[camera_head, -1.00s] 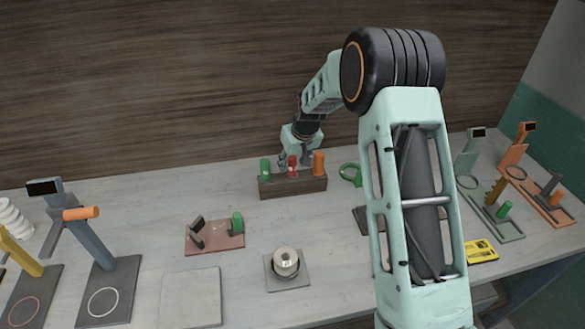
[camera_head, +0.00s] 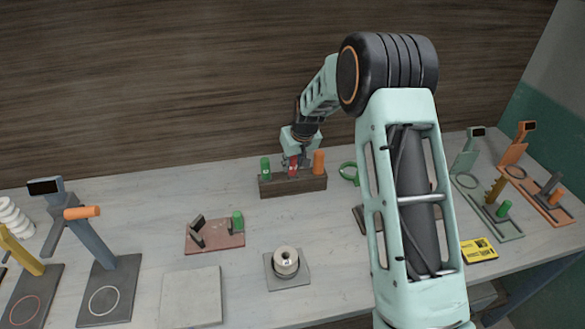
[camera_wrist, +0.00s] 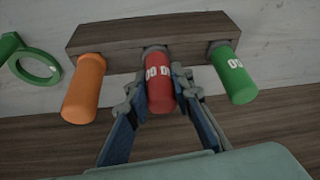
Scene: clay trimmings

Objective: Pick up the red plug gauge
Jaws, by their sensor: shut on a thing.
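The red plug gauge (camera_head: 293,168) stands in the middle of the dark wooden block (camera_head: 292,188), between a green gauge and an orange gauge. In the wrist view the red plug gauge (camera_wrist: 159,84) has a grey collar at the block and white marks on its side. My gripper (camera_head: 294,160) is at the red gauge, and in the wrist view my gripper (camera_wrist: 159,88) has one finger on each side of it, shut on it. The gauge's lower end is at the block (camera_wrist: 130,38); I cannot tell whether it is lifted at all.
A green gauge (camera_wrist: 234,72) and an orange gauge (camera_wrist: 84,88) stand close on either side. A green ring (camera_head: 349,172) lies right of the block. A grey base with a pale ring piece (camera_head: 286,262) and several stands are nearer. Bare table lies before the block.

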